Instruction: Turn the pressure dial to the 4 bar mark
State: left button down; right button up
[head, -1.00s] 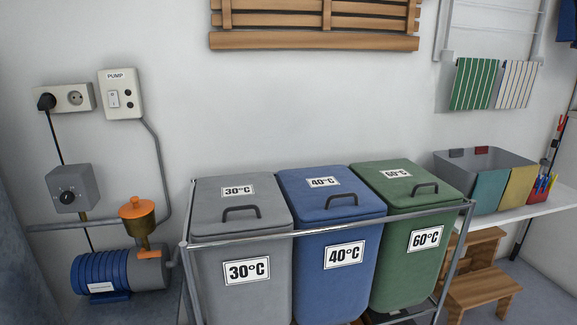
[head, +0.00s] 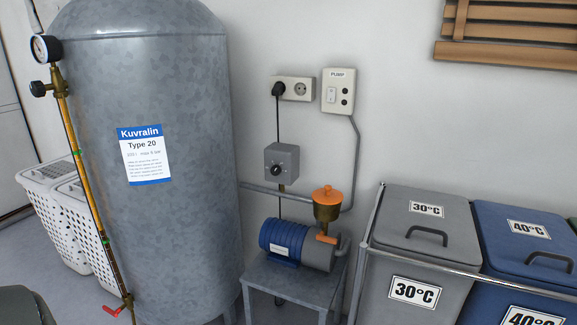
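The pressure dial is a black knob (head: 276,170) on a grey box (head: 282,161) fixed to the wall, above the blue pump (head: 287,243). Its marks are too small to read from here. A thin cable runs down the wall behind the box from the black plug above. Neither of my grippers shows in the head view.
A large galvanised tank (head: 184,235) stands left of the dial, with a round gauge (head: 45,48) at its upper left. The pump sits on a grey stand (head: 270,279). Lidded bins, grey (head: 430,240) and blue (head: 530,245), stand right behind a metal rail. White baskets (head: 62,225) stand far left.

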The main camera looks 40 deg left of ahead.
aim_at(275, 171)
jog(key=u, duration=1.25)
jog(key=i+j, duration=0.15)
jog(key=j, duration=0.15)
jog(key=z, duration=0.05)
